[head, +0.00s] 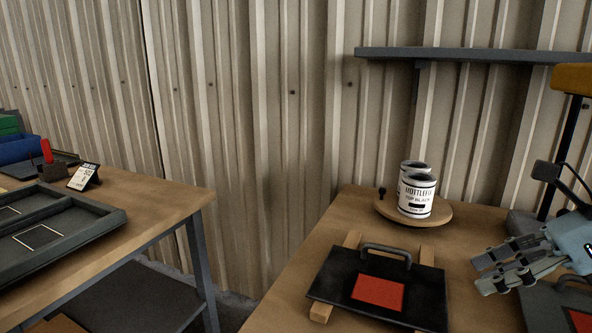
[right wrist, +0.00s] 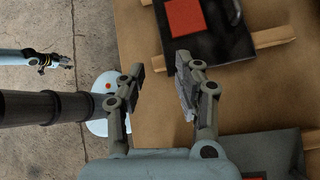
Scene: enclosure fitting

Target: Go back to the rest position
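My right gripper (head: 497,268) is at the right of the head view, above the right wooden table, beside the black panel. It is open and empty; its two fingers stand apart in the right wrist view (right wrist: 165,75). The black panel (head: 333,268) has a red square and a grey handle, and rests on wooden strips. It also shows at the top of the right wrist view (right wrist: 222,42). My left gripper is outside the head view; an arm end (right wrist: 62,62) at the left of the right wrist view is too small to read.
Two white cans (head: 415,196) stand on a round wooden board (head: 440,216) at the table's back. A second dark case (head: 550,305) lies under my right gripper. A shelf (head: 470,54) is on the wall. The left table (head: 150,205) holds a dark tray (head: 100,213). A gap separates the tables.

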